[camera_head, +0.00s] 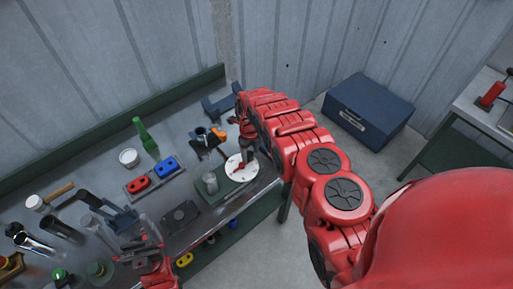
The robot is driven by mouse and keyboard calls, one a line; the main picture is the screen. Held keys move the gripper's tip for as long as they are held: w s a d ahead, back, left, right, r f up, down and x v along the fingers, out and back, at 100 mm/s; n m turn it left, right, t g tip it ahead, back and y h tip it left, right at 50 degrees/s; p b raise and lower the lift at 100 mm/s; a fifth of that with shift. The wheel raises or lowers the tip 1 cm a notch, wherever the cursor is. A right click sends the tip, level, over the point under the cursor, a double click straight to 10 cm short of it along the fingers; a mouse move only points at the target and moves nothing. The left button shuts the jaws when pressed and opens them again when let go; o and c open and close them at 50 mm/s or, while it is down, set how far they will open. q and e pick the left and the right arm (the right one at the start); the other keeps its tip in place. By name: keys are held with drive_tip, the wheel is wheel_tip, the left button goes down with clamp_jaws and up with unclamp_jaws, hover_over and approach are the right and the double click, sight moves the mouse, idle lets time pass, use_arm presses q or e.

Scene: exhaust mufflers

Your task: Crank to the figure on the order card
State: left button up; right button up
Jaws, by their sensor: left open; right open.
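A white round dial (241,168) with a red pointer lies on the bench's right end. My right gripper (246,153) is open and points down over the far edge of the dial. Whether it touches a crank handle there is hidden by the gripper itself. My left gripper (117,234) is open and empty over the bench's front, at lower left. I cannot make out an order card or any figure on it.
The bench (93,160) carries a green bottle (145,135), a white tub (128,157), red and blue blocks in a tray (152,176), a mallet (50,197) and metal tubes (35,244). A blue box (368,108) stands on the floor behind my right arm.

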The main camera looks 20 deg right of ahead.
drive_tip(key=shift+s+a, duration=0.15)
drive_tip(key=shift+a, duration=0.05)
